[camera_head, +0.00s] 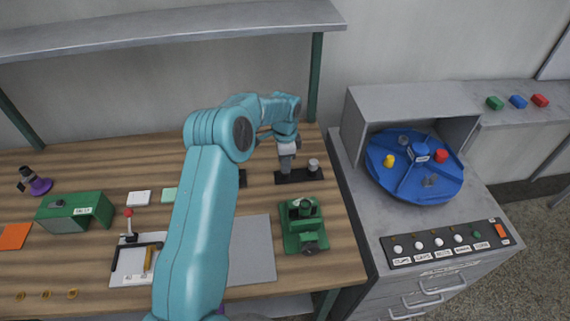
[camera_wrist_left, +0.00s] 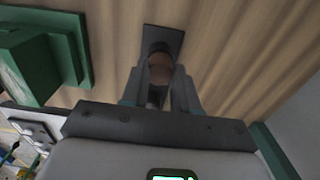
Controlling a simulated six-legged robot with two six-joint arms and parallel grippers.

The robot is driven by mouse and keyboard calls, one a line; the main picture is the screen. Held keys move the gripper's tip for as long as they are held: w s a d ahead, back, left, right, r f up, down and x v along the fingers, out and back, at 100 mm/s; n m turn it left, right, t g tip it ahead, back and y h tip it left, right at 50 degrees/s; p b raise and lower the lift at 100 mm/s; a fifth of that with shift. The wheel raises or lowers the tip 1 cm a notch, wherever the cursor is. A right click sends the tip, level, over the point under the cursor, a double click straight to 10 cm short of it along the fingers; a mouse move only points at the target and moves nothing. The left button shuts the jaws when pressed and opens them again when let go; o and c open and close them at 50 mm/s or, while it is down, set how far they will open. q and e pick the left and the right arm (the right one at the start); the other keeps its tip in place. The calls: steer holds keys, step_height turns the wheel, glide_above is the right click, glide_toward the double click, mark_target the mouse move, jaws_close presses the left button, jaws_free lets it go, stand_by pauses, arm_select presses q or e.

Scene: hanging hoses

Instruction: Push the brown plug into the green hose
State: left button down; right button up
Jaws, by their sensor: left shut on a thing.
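My left gripper (camera_head: 286,166) reaches over the bench to a small black base plate (camera_head: 298,175) near its back right edge. In the left wrist view the gripper (camera_wrist_left: 160,85) is shut on a brownish, rounded thing (camera_wrist_left: 160,66), which may be the brown plug; its lower part is dark and partly hidden by the fingers. It lies in line with a dark plate (camera_wrist_left: 172,36). In the head view the fingers hide what they hold. A short grey metal cylinder (camera_head: 313,164) stands just right of them on the plate. I see no green hose. My right gripper is not in view.
A green machine (camera_head: 306,228) stands in front of the plate, beside a grey mat (camera_head: 254,252). Right of the bench, a grey cabinet carries a blue turntable (camera_head: 400,190) and a button panel (camera_head: 447,246). A shelf (camera_head: 170,28) hangs above the bench.

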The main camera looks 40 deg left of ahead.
arm_select(q)
step_height(320, 180, up, 20)
steer(key=shift+w, duration=0.2)
